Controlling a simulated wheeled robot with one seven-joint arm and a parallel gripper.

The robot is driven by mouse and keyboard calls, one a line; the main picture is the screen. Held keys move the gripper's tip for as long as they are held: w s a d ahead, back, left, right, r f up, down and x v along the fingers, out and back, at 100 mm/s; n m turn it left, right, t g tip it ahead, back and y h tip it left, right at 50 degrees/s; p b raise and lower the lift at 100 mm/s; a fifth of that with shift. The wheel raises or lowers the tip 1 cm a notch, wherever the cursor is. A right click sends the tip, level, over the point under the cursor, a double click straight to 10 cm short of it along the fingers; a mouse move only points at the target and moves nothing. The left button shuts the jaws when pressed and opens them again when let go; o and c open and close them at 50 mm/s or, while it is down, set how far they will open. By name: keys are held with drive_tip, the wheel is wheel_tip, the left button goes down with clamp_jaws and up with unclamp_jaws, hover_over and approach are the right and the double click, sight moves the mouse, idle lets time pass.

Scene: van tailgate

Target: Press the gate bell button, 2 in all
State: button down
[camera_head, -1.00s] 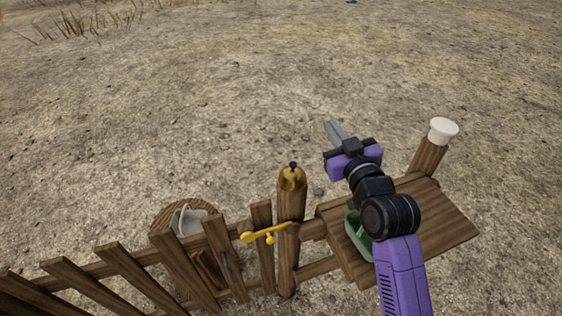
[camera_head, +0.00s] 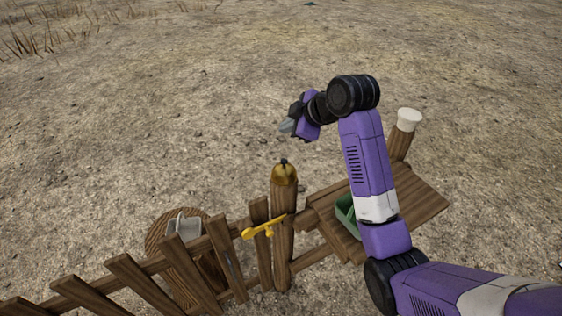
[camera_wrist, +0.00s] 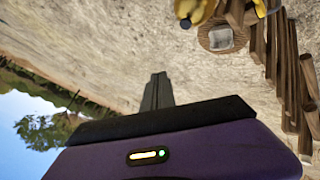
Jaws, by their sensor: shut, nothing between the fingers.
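The gate bell (camera_head: 285,174) is a golden dome with a dark button (camera_head: 284,161) on top, set on a wooden gate post. The bell (camera_wrist: 193,10) also shows at the top edge of the wrist view, with its dark button (camera_wrist: 185,23). My gripper (camera_head: 287,127) is above the bell in the head view, apart from it. In the wrist view its fingers (camera_wrist: 158,82) are together with nothing between them, and they do not touch the bell.
A yellow latch handle (camera_head: 262,229) is on the picket fence (camera_head: 130,272) beside the post. A wooden shelf (camera_head: 425,205) holds a green tray (camera_head: 346,212). A white-capped post (camera_head: 408,120) stands at right. A round wooden stand (camera_head: 160,228) holds a grey item (camera_head: 187,224).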

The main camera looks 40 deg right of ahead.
sight(286, 163)
drive_tip(key=shift+f, duration=0.1)
idle(0.3)
drive_tip(key=shift+f+b, duration=2.3)
drive_tip(key=shift+f, duration=2)
drive_tip(key=shift+f, duration=0.15)
drive_tip(key=shift+f, duration=0.3)
drive_tip(key=shift+f+b, duration=0.45)
drive_tip(key=shift+f, duration=0.1)
drive_tip(key=shift+r, duration=0.15)
drive_tip(key=shift+r+p, duration=0.85)
drive_tip(key=shift+p, duration=0.05)
drive_tip(key=shift+r, duration=0.15)
drive_tip(key=shift+r+p, duration=1.85)
drive_tip(key=shift+r, duration=0.5)
